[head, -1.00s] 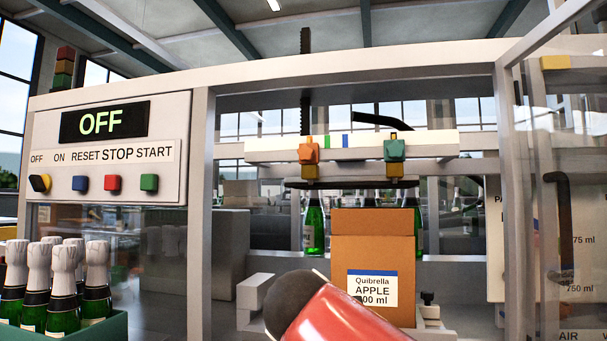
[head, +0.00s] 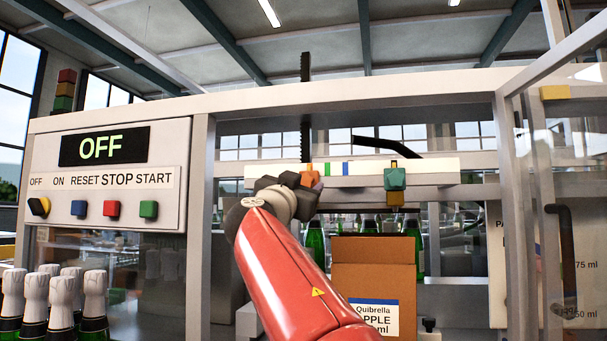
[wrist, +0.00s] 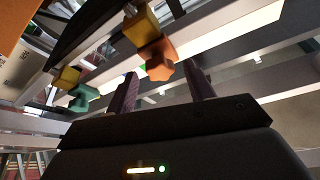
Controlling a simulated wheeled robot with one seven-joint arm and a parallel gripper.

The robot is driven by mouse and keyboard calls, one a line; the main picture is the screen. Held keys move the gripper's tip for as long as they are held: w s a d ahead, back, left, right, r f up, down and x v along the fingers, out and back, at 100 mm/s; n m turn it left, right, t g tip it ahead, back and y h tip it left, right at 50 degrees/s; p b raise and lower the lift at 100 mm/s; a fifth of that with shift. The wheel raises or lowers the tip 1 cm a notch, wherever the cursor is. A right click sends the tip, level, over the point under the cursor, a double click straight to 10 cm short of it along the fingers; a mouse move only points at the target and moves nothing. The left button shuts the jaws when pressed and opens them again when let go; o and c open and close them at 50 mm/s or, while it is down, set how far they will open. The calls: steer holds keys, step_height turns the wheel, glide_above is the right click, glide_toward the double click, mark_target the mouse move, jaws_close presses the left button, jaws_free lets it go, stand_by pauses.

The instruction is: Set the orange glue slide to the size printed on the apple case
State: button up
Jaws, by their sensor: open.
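The orange glue slide (head: 309,175) sits on the white rail (head: 430,167), near its left part and left of a green and a blue mark. In the wrist view the orange knob (wrist: 161,58) lies between and just beyond the two finger tips. My gripper (head: 300,182) is open at the slide; its fingers also show in the wrist view (wrist: 161,72). I cannot tell whether they touch the knob. The apple case (head: 372,255) stands below. Its label (head: 380,316) reads "Quibrella", with "APPLE" and the size partly hidden by my arm.
A green slide (head: 395,179) sits farther right on the rail. A panel (head: 105,215) at left shows OFF above several buttons. Green bottles stand behind the case. A clear guard with a dark handle (head: 566,260) is at right. White-capped bottles (head: 70,295) stand lower left.

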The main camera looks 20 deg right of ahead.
steer(key=shift+x, duration=0.8)
steer(key=shift+d+f, duration=0.1)
jaws_close()
